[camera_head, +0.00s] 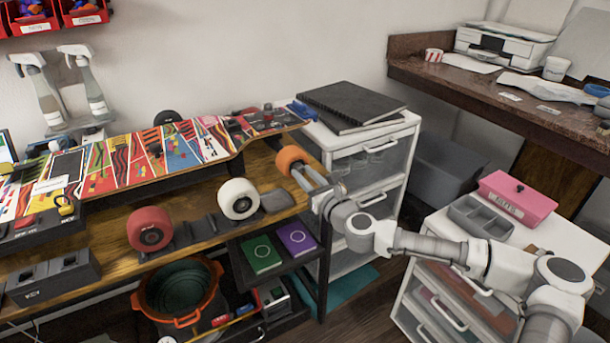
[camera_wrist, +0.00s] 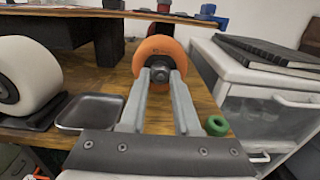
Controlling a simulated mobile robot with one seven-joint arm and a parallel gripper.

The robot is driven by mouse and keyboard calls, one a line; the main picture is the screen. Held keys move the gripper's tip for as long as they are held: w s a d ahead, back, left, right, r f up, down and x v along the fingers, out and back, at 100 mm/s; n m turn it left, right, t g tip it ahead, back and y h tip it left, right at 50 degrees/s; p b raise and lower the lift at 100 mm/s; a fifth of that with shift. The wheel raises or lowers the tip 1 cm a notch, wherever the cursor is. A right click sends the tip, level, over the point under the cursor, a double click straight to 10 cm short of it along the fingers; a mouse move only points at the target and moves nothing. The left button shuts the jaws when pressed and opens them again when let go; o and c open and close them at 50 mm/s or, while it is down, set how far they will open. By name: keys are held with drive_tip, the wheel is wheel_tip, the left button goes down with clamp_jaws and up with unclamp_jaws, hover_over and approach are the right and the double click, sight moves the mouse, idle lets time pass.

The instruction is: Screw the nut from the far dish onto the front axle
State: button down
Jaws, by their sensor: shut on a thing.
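An orange wheel (camera_head: 290,158) stands upright under the right end of the skateboard deck, and it also shows in the wrist view (camera_wrist: 178,52). My gripper (camera_head: 303,172) reaches it from the front right. In the wrist view, my gripper (camera_wrist: 160,75) is shut on a small dark nut (camera_wrist: 159,74) at the centre of the wheel, in line with its axle. The fingertips hide part of the nut, and I cannot tell how far it sits on the thread. A dark square dish (camera_wrist: 90,111) on the bench left of the fingers looks empty.
A white wheel (camera_head: 239,198) and a red wheel (camera_head: 150,228) stand to the left on the bench. A small green ring (camera_wrist: 217,126) lies right of my fingers near the bench edge. A white drawer cabinet (camera_head: 372,150) with black books stands close on the right.

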drive_tip(key=m, duration=0.4)
drive_tip(key=shift+f, duration=0.1)
drive_tip(key=shift+m+p, duration=0.3)
drive_tip(key=shift+m, duration=0.1)
drive_tip(key=m+p, duration=0.1)
drive_tip(key=m, duration=0.4)
drive_tip(key=c, duration=0.6)
unclamp_jaws()
drive_tip(key=shift+c, duration=0.9)
